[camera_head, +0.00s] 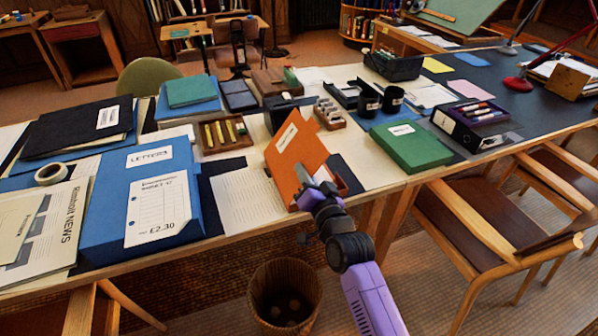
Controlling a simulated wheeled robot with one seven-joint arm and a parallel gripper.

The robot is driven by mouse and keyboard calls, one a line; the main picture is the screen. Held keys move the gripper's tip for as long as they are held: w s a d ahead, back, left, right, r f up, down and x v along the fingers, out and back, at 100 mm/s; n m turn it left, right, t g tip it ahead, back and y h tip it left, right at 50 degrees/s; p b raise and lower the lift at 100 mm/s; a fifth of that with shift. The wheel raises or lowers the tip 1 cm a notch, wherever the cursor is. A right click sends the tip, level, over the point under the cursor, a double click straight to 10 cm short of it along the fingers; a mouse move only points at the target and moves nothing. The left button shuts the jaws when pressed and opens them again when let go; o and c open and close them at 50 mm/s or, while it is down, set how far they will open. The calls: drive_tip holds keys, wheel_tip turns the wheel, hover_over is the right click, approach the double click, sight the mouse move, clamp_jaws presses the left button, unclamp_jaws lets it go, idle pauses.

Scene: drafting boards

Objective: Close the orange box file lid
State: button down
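The orange box file stands near the front edge of the long table, its lid (296,148) raised and tilted, with a white label on it. The lower part of the box (341,184) shows only as a thin red-brown strip below the lid. My gripper (314,183) is at the lower right of the lid, in front of the box, at the end of my purple arm. It overlaps the lid's lower edge in the picture; I cannot tell whether it touches. The fingertips are too small and partly hidden to show whether they are open or shut.
A blue LETTERS box file (140,200) lies to the left and a green box file (411,146) to the right. A wooden tray of markers (226,134) and black cups (368,102) stand behind. A wicker bin (285,295) and a chair (490,215) stand before the table.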

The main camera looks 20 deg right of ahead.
drive_tip(key=d+f+m+b, duration=0.1)
drive_tip(key=m, duration=0.1)
drive_tip(key=shift+d+f+m, duration=0.3)
drive_tip(key=shift+f, duration=0.1)
drive_tip(key=shift+d+f+m+b, duration=0.35)
drive_tip(key=shift+f+m, duration=0.1)
drive_tip(key=shift+m, duration=0.35)
drive_tip(key=shift+d+f+m+b, duration=0.25)
drive_tip(key=shift+f+m+b, duration=0.15)
drive_tip(key=shift+m, duration=0.4)
drive_tip(key=c, duration=2.1)
unclamp_jaws()
drive_tip(key=shift+o, duration=0.7)
drive_tip(key=s, duration=0.8)
drive_tip(key=shift+p, duration=0.35)
drive_tip(key=shift+f, duration=0.1)
